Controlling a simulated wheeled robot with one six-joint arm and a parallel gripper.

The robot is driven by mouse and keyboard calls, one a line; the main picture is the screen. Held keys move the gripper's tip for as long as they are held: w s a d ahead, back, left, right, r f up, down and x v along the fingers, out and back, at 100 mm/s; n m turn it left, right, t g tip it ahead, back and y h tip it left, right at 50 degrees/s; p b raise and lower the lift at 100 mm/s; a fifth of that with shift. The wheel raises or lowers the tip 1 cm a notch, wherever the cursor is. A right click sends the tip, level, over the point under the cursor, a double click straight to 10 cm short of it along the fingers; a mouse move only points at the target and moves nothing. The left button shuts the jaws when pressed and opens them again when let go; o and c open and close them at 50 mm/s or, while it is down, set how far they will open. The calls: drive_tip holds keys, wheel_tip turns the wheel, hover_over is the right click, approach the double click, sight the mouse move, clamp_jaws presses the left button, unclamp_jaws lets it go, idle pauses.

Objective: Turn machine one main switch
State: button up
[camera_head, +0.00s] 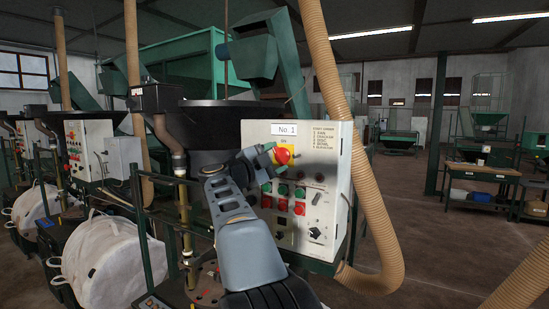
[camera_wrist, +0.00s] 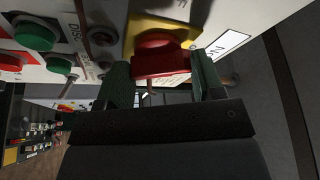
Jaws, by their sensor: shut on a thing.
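The main switch of machine one is a red rotary knob (camera_head: 283,156) on a yellow plate (camera_head: 286,146), high on a pale control box (camera_head: 335,175) labelled "No. 1". My gripper (camera_head: 272,157) is at the knob, its fingers on either side of it. In the wrist view the red knob (camera_wrist: 160,60) sits between the two dark green fingers of my gripper (camera_wrist: 160,85), with the yellow plate (camera_wrist: 160,32) behind. My gripper is shut on the knob. My arm hides part of the box's left side.
Green and red push buttons (camera_head: 283,189) sit just below the knob. A beige ribbed hose (camera_head: 365,180) runs close along the box's right side. White bulk bags (camera_head: 105,262) stand at the left. Open floor (camera_head: 420,235) lies to the right.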

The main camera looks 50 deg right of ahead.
drive_tip(key=m+y, duration=0.1)
drive_tip(key=m, duration=0.2)
drive_tip(key=m+y+p, duration=0.1)
drive_tip(key=m, duration=0.1)
drive_tip(key=shift+r+m+g, duration=0.15)
drive_tip(key=shift+m+g, duration=0.15)
drive_tip(key=shift+m, duration=0.4)
drive_tip(key=o, duration=0.6)
drive_tip(key=shift+o, duration=0.2)
drive_tip(key=w+a+b, duration=0.2)
drive_tip(key=a, duration=1.1)
drive_tip(key=shift+a, duration=0.35)
